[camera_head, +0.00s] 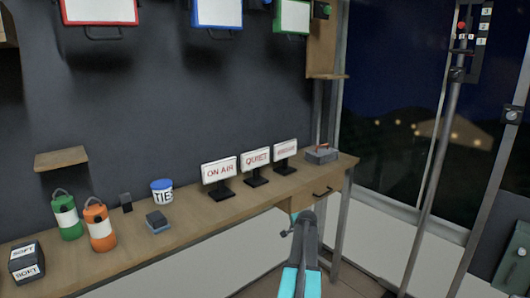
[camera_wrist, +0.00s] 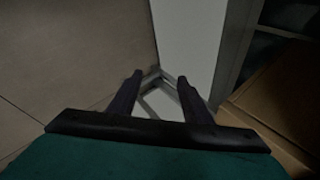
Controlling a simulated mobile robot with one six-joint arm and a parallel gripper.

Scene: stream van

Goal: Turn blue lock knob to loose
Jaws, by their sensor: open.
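No blue lock knob can be told for certain. Small blue spots show beside the red knob (camera_head: 461,26) on the dark numbered plate at the upper right, and small dark boxes with bluish faces sit at the top edge, one of them the dark box (camera_head: 321,10) on the wooden post. My gripper (camera_head: 305,220) is low in front of the bench's right end, well apart from these. In the wrist view my gripper (camera_wrist: 160,78) is open, with nothing between its fingers. It points toward the floor and a pale panel.
The wooden bench (camera_head: 190,231) carries lit-style signs (camera_head: 255,163), a tub (camera_head: 162,190), lanterns (camera_head: 99,226), boxes and a grey toolbox (camera_head: 322,154). A grey pole (camera_head: 432,190) stands at right before the dark window. Framed panels (camera_head: 217,13) hang above.

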